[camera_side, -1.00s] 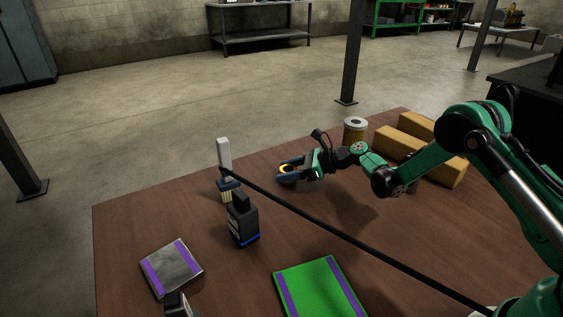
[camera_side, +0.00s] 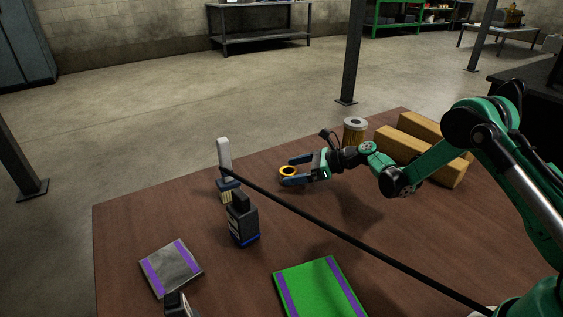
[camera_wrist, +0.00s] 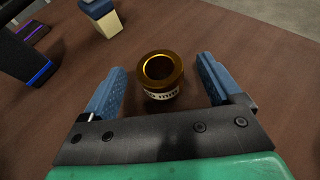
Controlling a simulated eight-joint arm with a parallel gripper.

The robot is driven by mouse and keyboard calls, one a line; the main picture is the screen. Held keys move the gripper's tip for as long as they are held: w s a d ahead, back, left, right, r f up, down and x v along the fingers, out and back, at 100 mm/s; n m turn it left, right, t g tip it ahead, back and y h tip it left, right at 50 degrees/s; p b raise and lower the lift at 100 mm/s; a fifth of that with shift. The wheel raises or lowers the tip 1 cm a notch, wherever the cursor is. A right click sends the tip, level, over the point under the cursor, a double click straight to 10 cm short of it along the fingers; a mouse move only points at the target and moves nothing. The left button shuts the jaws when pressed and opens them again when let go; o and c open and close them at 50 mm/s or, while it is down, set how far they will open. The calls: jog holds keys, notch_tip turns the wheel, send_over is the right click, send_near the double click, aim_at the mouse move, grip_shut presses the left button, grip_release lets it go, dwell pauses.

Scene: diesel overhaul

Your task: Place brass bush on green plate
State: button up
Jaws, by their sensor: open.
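The brass bush (camera_wrist: 160,74) is a short gold ring with a pale lettered band, standing upright on the brown table. It also shows in the side view (camera_side: 287,171). My gripper (camera_wrist: 162,82) is open, its two blue fingers on either side of the bush with a gap to each. In the side view my gripper (camera_side: 290,171) reaches left at the bush, low over the table. The green plate (camera_side: 318,290) with purple side strips lies flat at the front of the table, and nothing is on it.
A brush (camera_side: 226,170) with a pale handle and a dark bottle (camera_side: 242,222) stand left of my gripper. A grey plate with purple strips (camera_side: 171,268) lies front left. A filter (camera_side: 354,130) and yellow-brown blocks (camera_side: 418,150) sit behind my arm. A black bar crosses the side view.

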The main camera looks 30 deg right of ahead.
aim_at(290, 170)
jog(key=v, duration=0.3)
jog(key=shift+s+d+r, duration=0.15)
jog(key=shift+r, duration=0.05)
jog(key=s+a+r+n+g+h, duration=0.25)
jog(key=s+r+n+h, duration=0.35)
jog(key=r+n, duration=0.5)
jog(key=s+n+h, duration=0.3)
jog(key=s+n, duration=1)
jog(key=n, duration=0.1)
jog(key=shift+d+r+h, duration=0.25)
jog(key=shift+r+h, duration=0.05)
jog(key=shift+o, duration=0.4)
jog(key=shift+s+d+f+n+t, duration=0.2)
jog(key=shift+s+n+t, duration=0.15)
jog(key=shift+s+n, duration=0.25)
jog(key=shift+w, duration=0.1)
